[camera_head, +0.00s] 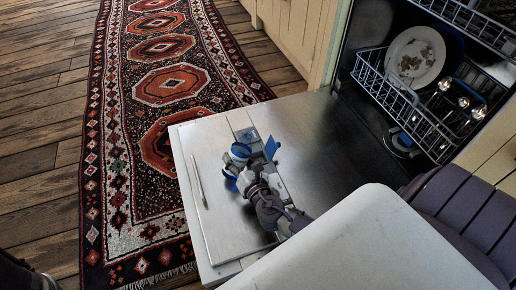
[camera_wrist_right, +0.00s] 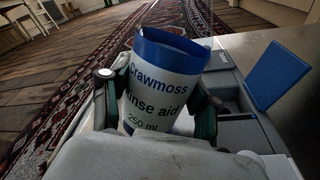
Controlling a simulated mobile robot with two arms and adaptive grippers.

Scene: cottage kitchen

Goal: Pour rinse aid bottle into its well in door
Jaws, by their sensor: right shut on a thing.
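The rinse aid bottle (camera_wrist_right: 160,92), white with a blue top and labelled "Crawmoss Rinse aid 250 ml", is between the fingers of my right gripper (camera_wrist_right: 157,100) in the wrist view. The gripper is shut on it. In the head view the bottle (camera_head: 239,152) is over the open dishwasher door (camera_head: 305,125), beside the dispenser panel. A raised blue flap (camera_wrist_right: 277,75) stands at the dispenser, to the right of the bottle; it also shows in the head view (camera_head: 272,147). The well's opening is not clearly visible. My left gripper is not in view.
A thin light bar (camera_head: 198,182) lies along the door's left part. A red patterned rug (camera_head: 160,85) covers the wooden floor beyond the door. Cream cabinets (camera_head: 295,30) stand behind.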

